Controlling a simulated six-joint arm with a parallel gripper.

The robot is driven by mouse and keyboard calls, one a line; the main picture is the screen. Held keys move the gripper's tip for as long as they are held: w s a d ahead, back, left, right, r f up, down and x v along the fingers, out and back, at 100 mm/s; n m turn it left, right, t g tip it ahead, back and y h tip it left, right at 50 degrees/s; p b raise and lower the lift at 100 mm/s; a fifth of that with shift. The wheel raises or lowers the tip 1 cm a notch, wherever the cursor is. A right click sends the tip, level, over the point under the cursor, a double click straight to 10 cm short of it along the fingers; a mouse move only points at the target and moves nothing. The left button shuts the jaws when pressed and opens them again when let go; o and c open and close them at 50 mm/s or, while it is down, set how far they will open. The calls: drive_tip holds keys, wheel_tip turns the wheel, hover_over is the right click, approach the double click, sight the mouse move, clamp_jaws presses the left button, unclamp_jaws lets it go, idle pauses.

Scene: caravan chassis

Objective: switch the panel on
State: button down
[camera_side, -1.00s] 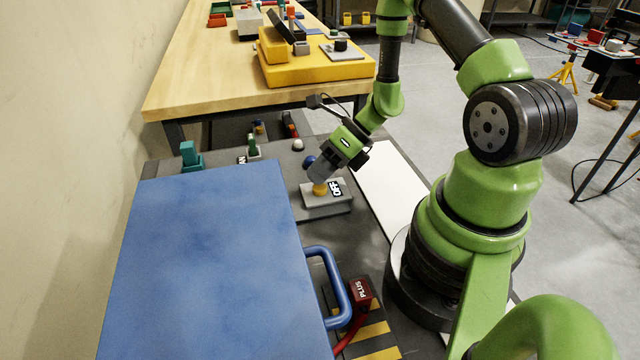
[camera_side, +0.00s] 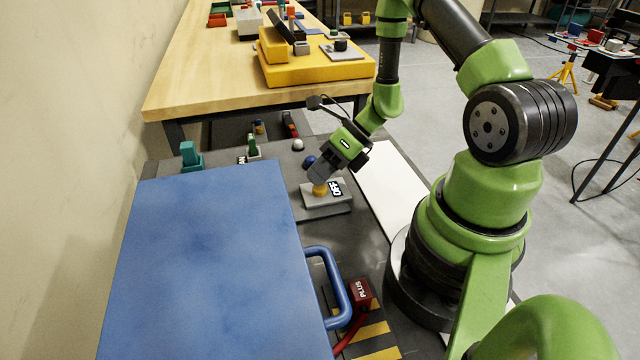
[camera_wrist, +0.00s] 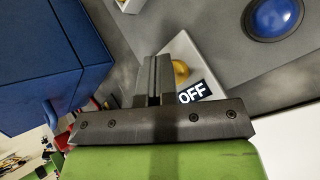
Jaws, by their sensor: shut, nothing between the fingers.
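The panel is a light grey block (camera_side: 325,207) with a yellow knob (camera_side: 319,190) on top and a label reading OFF (camera_side: 335,188). In the wrist view the knob (camera_wrist: 180,70) shows just right of my fingers, partly hidden behind them, and the OFF label (camera_wrist: 193,92) is below it. My gripper (camera_side: 318,178) is shut and empty, its fingertips right at the knob in the side view. The closed fingers also show in the wrist view (camera_wrist: 155,75). I cannot tell whether they touch the knob.
A blue dome (camera_side: 309,161) sits just behind the panel, close to my fingers. A large blue box (camera_side: 205,260) with a blue handle (camera_side: 340,290) stands in front and left. Green upright parts (camera_side: 190,156) stand behind the box.

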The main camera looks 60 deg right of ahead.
drive_tip(key=shift+f, duration=0.35)
drive_tip(key=shift+r, duration=3.45)
